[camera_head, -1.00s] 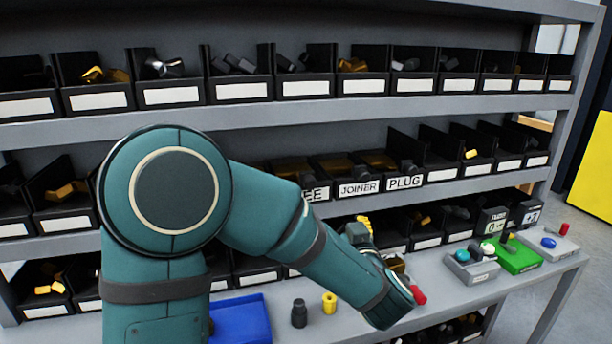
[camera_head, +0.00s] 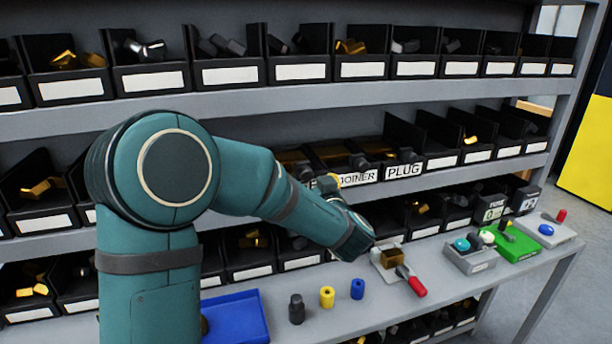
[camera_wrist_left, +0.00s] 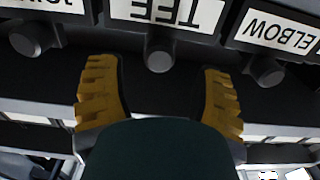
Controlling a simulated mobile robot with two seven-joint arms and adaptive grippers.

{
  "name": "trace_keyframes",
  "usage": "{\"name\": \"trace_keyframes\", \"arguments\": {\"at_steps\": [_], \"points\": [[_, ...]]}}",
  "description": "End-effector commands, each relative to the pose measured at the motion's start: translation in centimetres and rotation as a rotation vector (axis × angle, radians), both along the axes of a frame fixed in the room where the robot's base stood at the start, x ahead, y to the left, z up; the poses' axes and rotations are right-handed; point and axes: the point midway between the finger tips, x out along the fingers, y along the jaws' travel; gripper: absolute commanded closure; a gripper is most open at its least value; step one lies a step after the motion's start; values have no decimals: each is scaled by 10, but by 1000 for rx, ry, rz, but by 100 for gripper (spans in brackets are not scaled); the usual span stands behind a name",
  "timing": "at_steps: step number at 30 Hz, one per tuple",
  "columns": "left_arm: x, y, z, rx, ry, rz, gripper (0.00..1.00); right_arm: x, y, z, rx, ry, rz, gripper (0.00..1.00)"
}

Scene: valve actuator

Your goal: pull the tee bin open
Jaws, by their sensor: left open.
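The tee bin's white label (camera_wrist_left: 165,12) shows upside down at the top of the left wrist view, with a round dark knob (camera_wrist_left: 159,56) on the bin front. My right gripper is not in view.
The joiner bin (camera_head: 357,179) and plug bin (camera_head: 404,171) sit on the same shelf. An elbow bin label (camera_wrist_left: 281,27) shows at the right in the wrist view. Below, the bench holds a blue tray (camera_head: 235,318), small cylinders and a red-handled clamp (camera_head: 411,281).

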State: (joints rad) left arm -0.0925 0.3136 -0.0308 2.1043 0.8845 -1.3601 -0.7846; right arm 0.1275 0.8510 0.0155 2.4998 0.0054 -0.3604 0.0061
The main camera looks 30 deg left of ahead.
Motion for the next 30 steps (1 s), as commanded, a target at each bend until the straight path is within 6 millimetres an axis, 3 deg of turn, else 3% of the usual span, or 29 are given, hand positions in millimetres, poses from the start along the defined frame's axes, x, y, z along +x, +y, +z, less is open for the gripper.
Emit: {"name": "trace_keyframes", "arguments": {"at_steps": [9, 21, 23, 27, 30], "points": [[28, 33, -1, -1, 1, 1, 34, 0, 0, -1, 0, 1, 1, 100], [32, 37, 0, 0, 0, 0, 34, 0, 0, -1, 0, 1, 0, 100], [32, 37, 0, 0, 0, 0, 49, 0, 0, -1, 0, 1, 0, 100], [32, 37, 0, 0, 0, 0, 98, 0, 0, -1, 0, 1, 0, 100], [32, 37, 0, 0, 0, 0, 100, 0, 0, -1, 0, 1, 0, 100]]}}
